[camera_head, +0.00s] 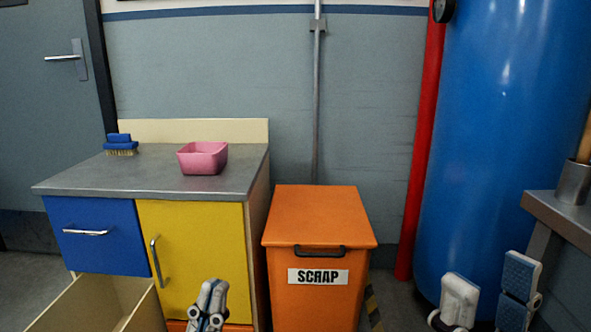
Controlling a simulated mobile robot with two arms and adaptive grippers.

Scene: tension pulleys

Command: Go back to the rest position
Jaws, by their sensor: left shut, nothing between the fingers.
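My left gripper (211,290) is at the bottom of the view, in front of the yellow cabinet door (200,248). Its fingers are together and hold nothing. My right gripper (489,283) is at the bottom right, in front of the blue tank (500,140). Its two fingers stand apart with nothing between them. Both grippers point upward in the picture, and most of both arms is out of view.
A grey-topped cabinet (100,178) carries a pink bowl (203,160) and a blue brush (120,146). A lower drawer (84,300) stands open at left. An orange scrap bin (318,218) has its lid shut. A bench (565,215) with a metal cup (573,182) is at right.

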